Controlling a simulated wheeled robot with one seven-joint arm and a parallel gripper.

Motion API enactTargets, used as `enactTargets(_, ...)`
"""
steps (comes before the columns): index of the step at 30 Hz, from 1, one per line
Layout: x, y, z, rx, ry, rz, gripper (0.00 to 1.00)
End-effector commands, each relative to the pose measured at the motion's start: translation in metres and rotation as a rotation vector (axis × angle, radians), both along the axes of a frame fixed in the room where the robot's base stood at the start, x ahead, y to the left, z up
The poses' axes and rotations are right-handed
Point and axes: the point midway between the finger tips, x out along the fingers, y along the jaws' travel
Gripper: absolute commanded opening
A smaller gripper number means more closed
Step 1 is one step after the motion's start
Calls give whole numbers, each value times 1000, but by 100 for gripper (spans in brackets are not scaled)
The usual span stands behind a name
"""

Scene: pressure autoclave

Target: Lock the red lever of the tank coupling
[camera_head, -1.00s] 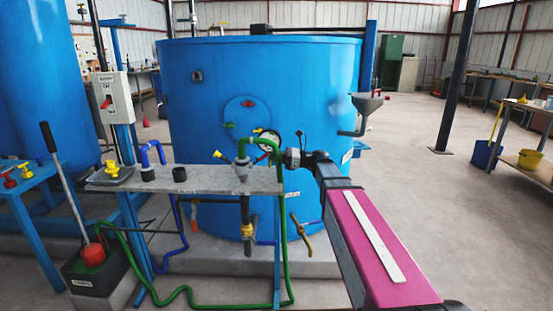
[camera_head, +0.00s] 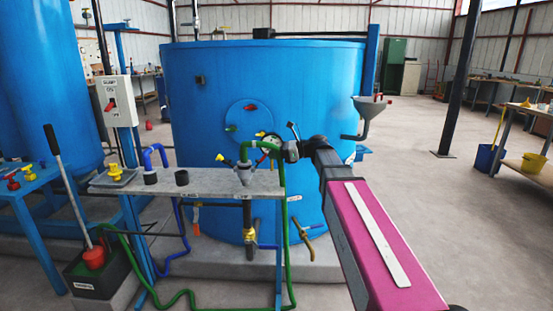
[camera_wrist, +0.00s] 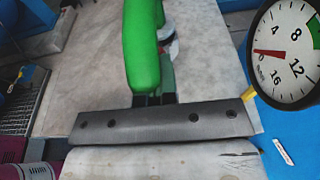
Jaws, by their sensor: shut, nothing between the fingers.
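The tank coupling (camera_head: 243,172) is a grey fitting on the grey shelf in the head view, with a green hose curving over it. A small red lever part (camera_head: 264,157) shows beside the green hose, left of my gripper (camera_head: 277,149). My gripper is shut and empty, close to the hose and pressure gauge. In the wrist view, the green hose (camera_wrist: 142,45) runs down to my gripper (camera_wrist: 153,100). A small red and white part shows behind the hose, too little to tell the lever's position. Whether my fingers touch anything is unclear.
The pressure gauge (camera_wrist: 290,50) is close at the right in the wrist view. The grey shelf (camera_head: 215,184) lies below, with the large blue tank (camera_head: 300,80) behind.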

Motion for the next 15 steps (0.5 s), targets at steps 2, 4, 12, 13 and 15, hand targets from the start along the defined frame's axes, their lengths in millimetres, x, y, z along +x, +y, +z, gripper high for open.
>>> enactTargets(2, 1, 5, 7, -62, -1, 1, 0)
enactTargets(4, 1, 9, 10, -115, 2, 1, 0)
enactTargets(12, 1, 20, 19, -234, 9, 1, 0)
enactTargets(13, 1, 21, 20, -233, 9, 1, 0)
enactTargets(15, 1, 23, 21, -232, 8, 1, 0)
